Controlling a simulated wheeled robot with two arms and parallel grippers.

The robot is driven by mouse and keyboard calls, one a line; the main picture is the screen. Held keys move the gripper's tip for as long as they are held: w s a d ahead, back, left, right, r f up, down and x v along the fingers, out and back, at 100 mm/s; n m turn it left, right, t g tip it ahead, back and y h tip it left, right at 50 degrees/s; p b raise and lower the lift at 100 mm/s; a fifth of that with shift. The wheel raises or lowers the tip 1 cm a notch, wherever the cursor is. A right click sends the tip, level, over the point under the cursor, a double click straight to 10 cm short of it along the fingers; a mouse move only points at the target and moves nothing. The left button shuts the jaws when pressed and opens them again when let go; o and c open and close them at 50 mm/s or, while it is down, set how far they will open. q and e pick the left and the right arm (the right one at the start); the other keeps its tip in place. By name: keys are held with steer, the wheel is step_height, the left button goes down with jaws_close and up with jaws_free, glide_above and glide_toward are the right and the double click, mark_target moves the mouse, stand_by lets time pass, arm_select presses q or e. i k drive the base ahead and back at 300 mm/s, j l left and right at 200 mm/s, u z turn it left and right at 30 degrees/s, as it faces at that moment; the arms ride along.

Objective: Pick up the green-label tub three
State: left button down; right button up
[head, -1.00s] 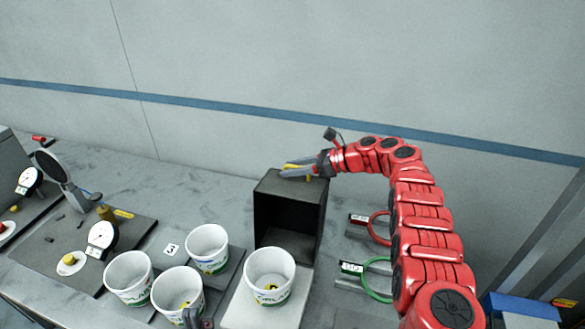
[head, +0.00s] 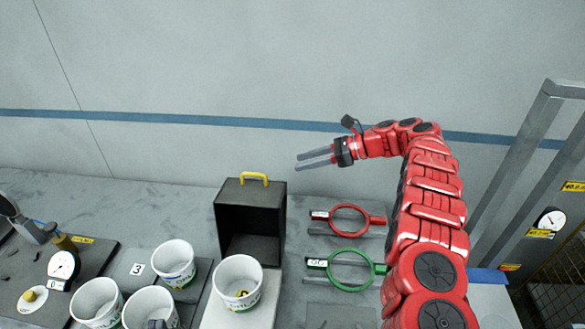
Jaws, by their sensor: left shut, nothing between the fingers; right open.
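Several white tubs stand at the lower left. One tub (head: 173,264) is beside a card marked 3 (head: 137,269); its label shows green and blue low on the wall. Another tub (head: 97,302) and a tub in front (head: 150,310) stand nearer. A further tub (head: 237,284) with a green label and something yellow inside stands on a white block before the black box. My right gripper (head: 314,160) is open and empty, above and right of the box.
The open-fronted black box (head: 222,228) has a yellow handle (head: 253,178) on top. A red ring (head: 384,220) and a green ring (head: 370,283) lie to its right, near my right arm. A dial gauge (head: 63,265) stands far left. Grey bench is free behind the tubs.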

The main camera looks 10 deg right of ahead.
mark_target(238, 279)
steer(key=k, duration=1)
